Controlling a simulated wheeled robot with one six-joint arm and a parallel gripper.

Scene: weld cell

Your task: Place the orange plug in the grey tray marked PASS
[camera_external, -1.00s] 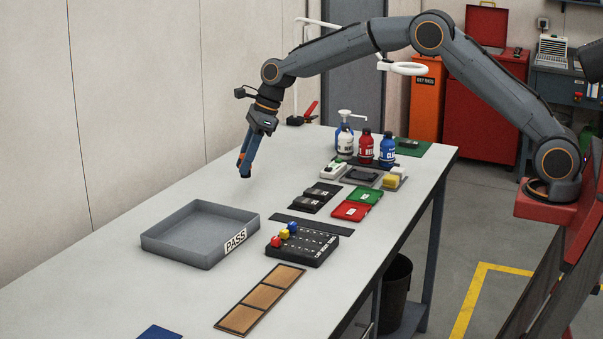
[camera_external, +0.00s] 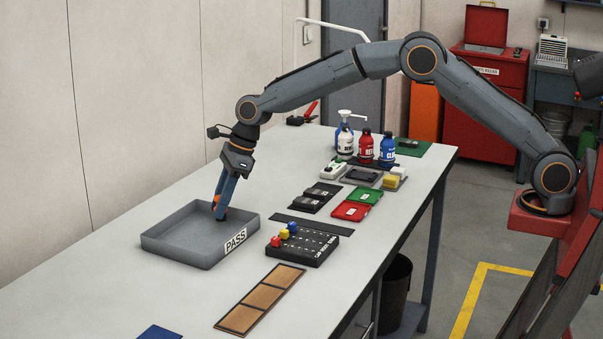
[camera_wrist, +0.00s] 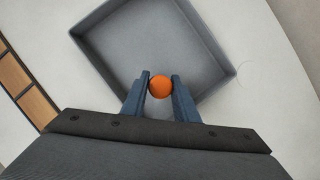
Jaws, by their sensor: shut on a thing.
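The orange plug (camera_wrist: 160,87) is a round orange shape between the two blue fingers of my gripper (camera_wrist: 160,90) in the wrist view. My gripper (camera_external: 219,211) is shut on it and points down over the right rear part of the grey tray. A little orange shows at the fingers in the external view. The grey tray (camera_external: 172,247) is a shallow open box with a white PASS label (camera_external: 235,242) on its front right side. Its floor looks empty in the wrist view (camera_wrist: 165,40). I cannot tell whether the plug touches the floor.
A black board with coloured knobs (camera_external: 312,246) lies right of the tray. A tan segmented strip (camera_external: 258,300) lies in front. Bottles (camera_external: 366,148), black parts (camera_external: 316,196) and red and green trays (camera_external: 352,211) stand farther back. The table left of the tray is clear.

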